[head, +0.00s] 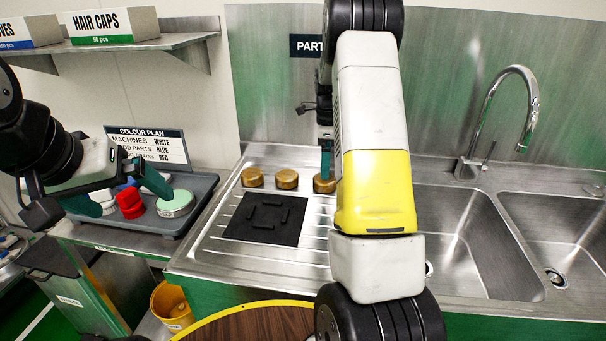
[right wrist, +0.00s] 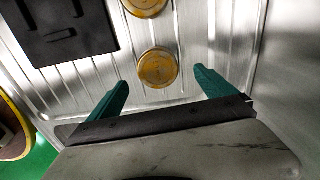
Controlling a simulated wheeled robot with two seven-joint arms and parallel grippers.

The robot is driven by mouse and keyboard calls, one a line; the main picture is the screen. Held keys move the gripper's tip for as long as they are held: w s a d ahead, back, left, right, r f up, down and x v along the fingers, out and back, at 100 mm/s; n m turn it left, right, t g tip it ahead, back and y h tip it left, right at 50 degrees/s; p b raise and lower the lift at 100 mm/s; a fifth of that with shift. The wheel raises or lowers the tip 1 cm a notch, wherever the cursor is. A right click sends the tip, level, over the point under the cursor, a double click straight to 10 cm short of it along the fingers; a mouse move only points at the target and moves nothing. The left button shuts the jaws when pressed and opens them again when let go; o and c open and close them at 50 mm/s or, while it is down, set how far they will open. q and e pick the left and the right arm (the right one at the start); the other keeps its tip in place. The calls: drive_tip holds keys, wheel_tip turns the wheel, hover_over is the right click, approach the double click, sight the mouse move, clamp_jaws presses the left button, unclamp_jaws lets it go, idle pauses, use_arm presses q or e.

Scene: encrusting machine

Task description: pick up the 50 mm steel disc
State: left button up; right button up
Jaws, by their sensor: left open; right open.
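Three round gold-coloured discs stand in a row on the drainboard: left (head: 252,177), middle (head: 287,179) and right (head: 324,185). None looks plainly steel, and I cannot tell which is the 50 mm one. My right gripper (right wrist: 162,79) is open; in the right wrist view a gold disc (right wrist: 157,67) shows between and just beyond its fingertips, apart from both. In the head view my right arm hides most of that gripper. My left gripper (head: 113,191) is open over the grey tray, above a red piece (head: 130,204) and a white piece (head: 103,201).
The grey tray (head: 205,190) also holds a pale green round piece (head: 176,205). A black mat (head: 265,219) with raised bars lies in front of the discs. Sink basins (head: 465,245) and a tap (head: 525,100) are at right. A shelf (head: 140,44) overhangs the left.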

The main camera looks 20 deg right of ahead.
sight(325, 182)
drive_tip(key=f, duration=0.6)
drive_tip(key=shift+s+f, duration=0.2)
drive_tip(key=shift+f, duration=0.05)
drive_tip(key=c, duration=1.8)
drive_tip(key=shift+r, duration=0.1)
drive_tip(key=shift+c, duration=0.6)
drive_tip(key=shift+r, duration=0.1)
